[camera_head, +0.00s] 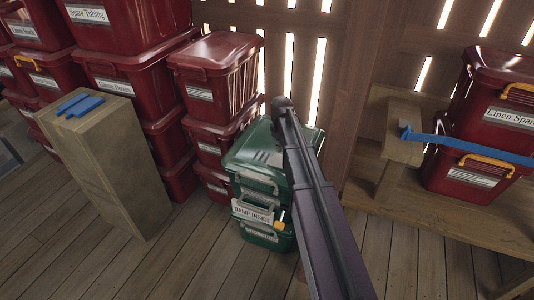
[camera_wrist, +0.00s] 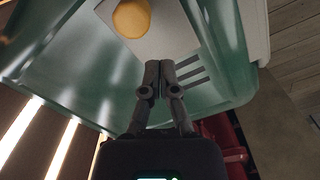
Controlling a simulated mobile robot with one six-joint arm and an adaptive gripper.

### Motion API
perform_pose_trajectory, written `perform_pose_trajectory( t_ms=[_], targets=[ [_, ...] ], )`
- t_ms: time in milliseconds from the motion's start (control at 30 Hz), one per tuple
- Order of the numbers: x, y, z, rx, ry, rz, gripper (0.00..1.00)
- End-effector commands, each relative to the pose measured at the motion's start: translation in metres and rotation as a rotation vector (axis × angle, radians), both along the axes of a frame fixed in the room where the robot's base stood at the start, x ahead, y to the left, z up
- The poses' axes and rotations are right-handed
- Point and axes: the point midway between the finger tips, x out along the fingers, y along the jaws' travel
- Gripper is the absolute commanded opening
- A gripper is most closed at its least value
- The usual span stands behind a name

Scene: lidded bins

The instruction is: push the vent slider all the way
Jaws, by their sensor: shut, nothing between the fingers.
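In the wrist view the lid (camera_wrist: 215,25) fills the upper part. A pale plate (camera_wrist: 172,35) with a round yellow knob (camera_wrist: 131,18) lies on it, apparently the vent slider. Dark slots (camera_wrist: 192,72) show just right of my fingertips. My gripper (camera_wrist: 160,66) is shut and empty, its tips at the plate's near edge, below and right of the knob. They are apart from the knob; contact with the plate cannot be told. My arm hides the knob in the head view.
A tag reading "DAMP INSIDE" (camera_head: 252,213) hangs on the bin's front. Stacked red bins (camera_head: 215,75) stand close on the left, and a slatted wall rises behind. A wooden block (camera_head: 105,150) carries blue pieces (camera_head: 79,105). A low shelf (camera_head: 440,205) with red bins is right.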

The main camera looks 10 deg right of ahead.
Motion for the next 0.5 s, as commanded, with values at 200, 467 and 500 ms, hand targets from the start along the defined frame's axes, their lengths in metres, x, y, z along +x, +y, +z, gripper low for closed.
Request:
perform_pose_trajectory(
  t_ms=[200, 467, 500],
  targets=[
    [0.000, 0.000, 0.016, 0.000, 0.000, 0.000, 0.00],
    [0.000, 0.000, 0.030, 0.000, 0.000, 0.000, 0.00],
    [0.000, 0.000, 0.032, 0.000, 0.000, 0.000, 0.00]
  ],
)
